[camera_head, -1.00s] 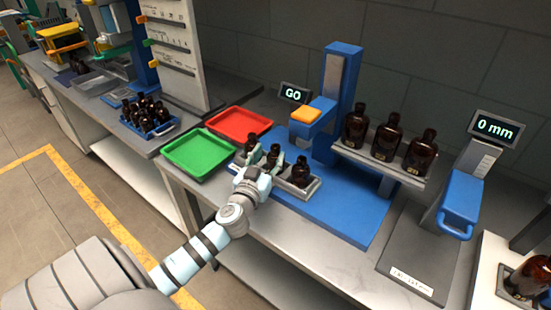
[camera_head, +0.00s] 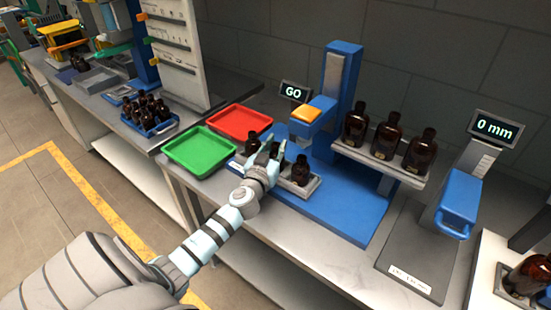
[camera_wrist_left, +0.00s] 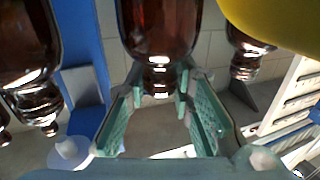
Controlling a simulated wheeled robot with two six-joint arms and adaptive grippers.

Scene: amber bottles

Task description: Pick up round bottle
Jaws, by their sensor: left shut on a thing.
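Three dark amber bottles are at the low grey rack on the blue base in the head view: a left one (camera_head: 252,144), a middle one (camera_head: 276,150) partly hidden by my fingers, and a right one (camera_head: 300,171). My left gripper (camera_head: 273,152) is shut on the middle bottle. In the left wrist view the held bottle (camera_wrist_left: 160,28) appears neck-down in the picture, its neck between the green finger pads of my left gripper (camera_wrist_left: 160,112). Whether its base touches the rack is hidden. My right gripper is in neither view.
Neighbouring bottles stand close on both sides. Three more bottles (camera_head: 387,137) stand on the raised shelf (camera_head: 395,172). A green tray (camera_head: 200,152) and a red tray (camera_head: 240,121) lie left of the rack. A blue column (camera_head: 343,85) stands behind.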

